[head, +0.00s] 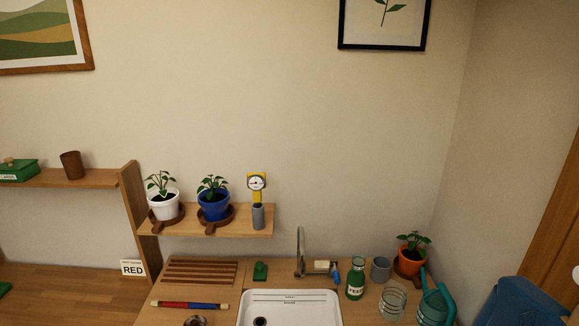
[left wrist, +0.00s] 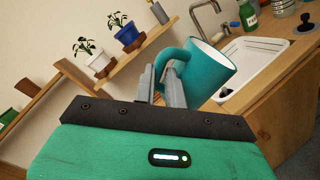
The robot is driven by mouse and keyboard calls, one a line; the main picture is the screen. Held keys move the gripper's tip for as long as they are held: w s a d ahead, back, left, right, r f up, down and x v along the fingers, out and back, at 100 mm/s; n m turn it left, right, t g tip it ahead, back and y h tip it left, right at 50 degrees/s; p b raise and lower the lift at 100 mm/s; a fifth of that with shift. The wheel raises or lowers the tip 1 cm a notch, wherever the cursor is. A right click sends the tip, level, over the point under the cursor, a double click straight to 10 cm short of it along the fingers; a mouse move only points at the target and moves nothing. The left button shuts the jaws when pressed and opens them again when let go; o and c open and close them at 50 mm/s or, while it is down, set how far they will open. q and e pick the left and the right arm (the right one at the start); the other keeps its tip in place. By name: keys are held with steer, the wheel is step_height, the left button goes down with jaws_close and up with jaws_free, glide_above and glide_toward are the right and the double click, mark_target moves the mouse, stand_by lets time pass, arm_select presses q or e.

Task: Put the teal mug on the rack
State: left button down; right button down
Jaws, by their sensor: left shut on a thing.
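The teal mug (left wrist: 216,70) shows in the left wrist view, tilted, with its open rim toward the upper right. My left gripper (left wrist: 166,72) is shut on the mug's handle, and the mug hangs beside the fingers in front of the counter. In the head view a slatted wooden rack (head: 201,271) lies on the counter left of the sink, with nothing on its slats. Neither gripper nor the teal mug shows in the head view. My right gripper is in neither view.
A white sink (head: 289,296) lies right of the rack, with a tap (head: 302,255) behind it. A red and blue stick (head: 190,305) lies before the rack. A shelf (head: 240,225) with a white pot (head: 165,205) and a blue pot (head: 213,205) hangs above.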

arm_select(q)
steer(key=shift+s+d+r+n+t+y, duration=0.25)
steer(key=shift+s+d+r+n+y, duration=0.6)
steer(key=shift+d+y, duration=0.95)
steer(key=shift+s+d+r+n+t+y, duration=0.25)
steer(key=shift+s+d+n+y, duration=0.25)
steer(key=shift+d+n+y, duration=1.3)
step_height(320, 180, down, 10)
steer(key=d+m+h+b, duration=0.1)
steer(key=b, duration=0.9)
